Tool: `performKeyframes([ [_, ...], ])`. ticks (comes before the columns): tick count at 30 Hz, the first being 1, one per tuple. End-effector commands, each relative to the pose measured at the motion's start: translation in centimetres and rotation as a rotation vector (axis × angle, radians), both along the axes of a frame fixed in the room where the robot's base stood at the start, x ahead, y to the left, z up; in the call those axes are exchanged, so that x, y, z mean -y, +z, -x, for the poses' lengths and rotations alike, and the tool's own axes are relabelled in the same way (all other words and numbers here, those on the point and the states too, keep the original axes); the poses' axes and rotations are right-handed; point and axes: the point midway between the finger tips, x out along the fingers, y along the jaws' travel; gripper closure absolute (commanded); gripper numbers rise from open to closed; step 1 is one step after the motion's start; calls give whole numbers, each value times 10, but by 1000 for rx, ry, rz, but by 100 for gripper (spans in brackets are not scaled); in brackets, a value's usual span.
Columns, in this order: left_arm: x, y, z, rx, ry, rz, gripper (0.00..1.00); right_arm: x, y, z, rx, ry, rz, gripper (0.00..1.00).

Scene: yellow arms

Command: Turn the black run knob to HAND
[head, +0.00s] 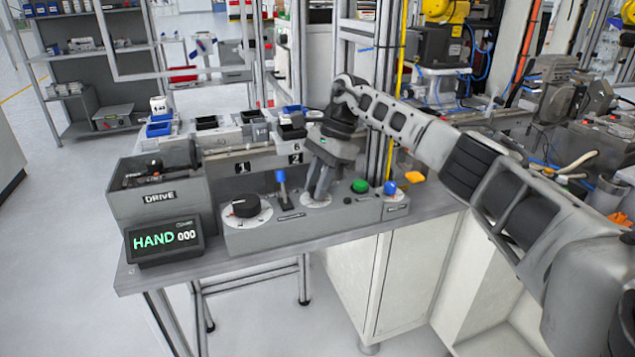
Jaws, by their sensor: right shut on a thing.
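A grey control panel (285,228) lies on the bench. A black knob (246,206) sits on a white dial at its left end. A second white dial (318,203) is further right; my right gripper (319,195) points down over it. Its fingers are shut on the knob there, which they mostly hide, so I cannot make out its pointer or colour. My left gripper is not in view.
A blue-tipped lever (281,188) stands between the two dials. A green button (359,186) and a blue knob (390,188) are right of my gripper. The grey DRIVE box (157,203) stands behind the display. Small trays line the bench's back.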

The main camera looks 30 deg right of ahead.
Motion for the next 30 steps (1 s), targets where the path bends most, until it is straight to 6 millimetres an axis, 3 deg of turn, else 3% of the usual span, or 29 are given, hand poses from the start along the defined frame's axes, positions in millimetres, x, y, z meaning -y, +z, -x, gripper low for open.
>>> performKeyframes([
  [8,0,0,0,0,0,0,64,0,2,-1,5,1,0,100],
  [9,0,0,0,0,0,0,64,0,2,-1,5,1,0,66],
  [11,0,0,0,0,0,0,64,0,1,-1,4,0,0,55],
  [20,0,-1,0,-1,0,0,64,1,3,0,3,-1,0,55],
  [30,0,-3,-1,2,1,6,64,20,49,0,6,-2,0,55],
])
